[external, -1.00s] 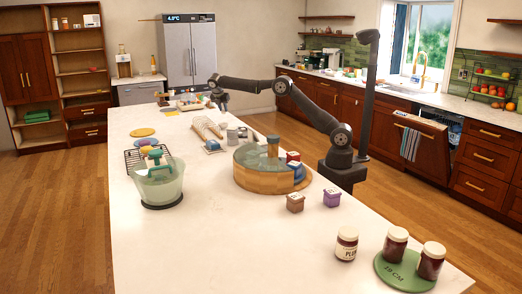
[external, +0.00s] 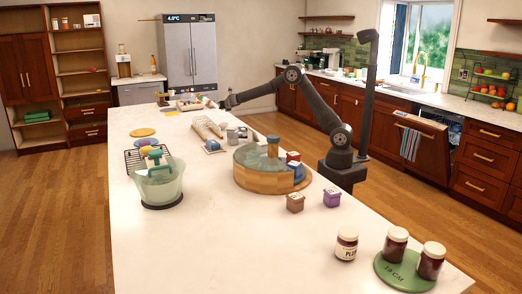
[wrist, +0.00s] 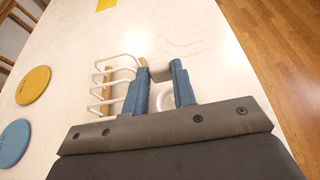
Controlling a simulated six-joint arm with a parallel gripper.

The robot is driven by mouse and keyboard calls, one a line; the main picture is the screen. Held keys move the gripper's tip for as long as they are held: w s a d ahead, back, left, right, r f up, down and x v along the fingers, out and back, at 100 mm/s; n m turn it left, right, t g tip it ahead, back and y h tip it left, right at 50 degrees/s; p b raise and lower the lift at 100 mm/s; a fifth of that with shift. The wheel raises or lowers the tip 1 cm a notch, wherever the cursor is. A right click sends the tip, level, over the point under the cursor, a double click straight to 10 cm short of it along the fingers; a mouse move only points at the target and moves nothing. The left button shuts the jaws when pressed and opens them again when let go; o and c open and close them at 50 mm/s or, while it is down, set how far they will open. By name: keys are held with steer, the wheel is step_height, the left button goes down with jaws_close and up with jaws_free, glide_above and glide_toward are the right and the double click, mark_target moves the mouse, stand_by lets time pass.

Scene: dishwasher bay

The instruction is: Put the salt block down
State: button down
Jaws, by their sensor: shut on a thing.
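My gripper (wrist: 162,82) has blue fingers and is shut on a small pale grey-beige block, the salt block (wrist: 160,71), which shows between the fingertips in the wrist view. In the external view my gripper (external: 229,103) is at the far part of the white island, near its right edge. The block is too small to make out there. I cannot tell whether its underside touches the counter.
A white wire rack (wrist: 112,87) stands close left of my fingers. Yellow (wrist: 33,85) and blue (wrist: 14,143) discs lie farther left. The round wooden tub (external: 262,178) and green glass bowl (external: 158,183) stand nearer the camera. Counter beyond the block is mostly clear.

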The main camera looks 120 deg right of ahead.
mark_target(225, 127)
steer(key=shift+f, duration=5)
steer(key=c, duration=1.1)
jaws_free()
step_height(225, 127, up, 7)
